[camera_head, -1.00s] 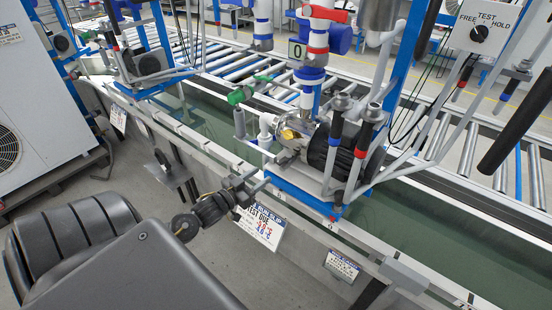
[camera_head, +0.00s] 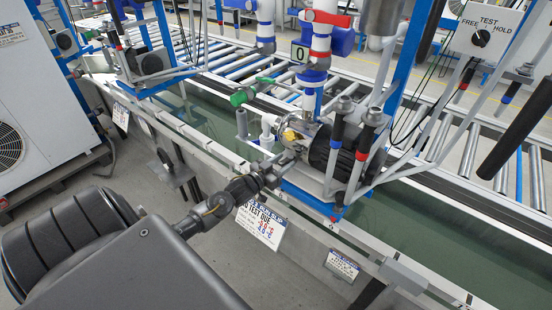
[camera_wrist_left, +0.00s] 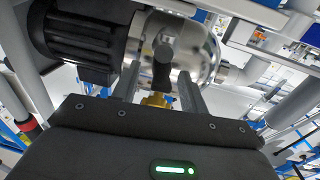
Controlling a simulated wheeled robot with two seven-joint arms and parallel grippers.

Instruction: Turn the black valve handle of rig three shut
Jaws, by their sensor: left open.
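The black valve handle (camera_wrist_left: 163,62) shows in the left wrist view, on a brass valve body (camera_wrist_left: 157,99) in front of a shiny round pump housing. The brass part (camera_head: 290,135) also shows in the head view, at the left end of the pump. I cannot make out the handle there. My left gripper (camera_head: 290,156) is open at the pump's near side. In the wrist view its two fingers (camera_wrist_left: 160,82) stand on either side of the handle, with gaps visible. Whether either finger touches it I cannot tell. My right gripper is not in view.
The black motor (camera_head: 330,148) sits beside the valve on a blue frame. Upright pipes with black and red grips (camera_head: 364,140) stand close on the right. A green-handled valve (camera_head: 240,97) is behind left. A FREE/TEST/HOLD switch box (camera_head: 485,30) is at upper right.

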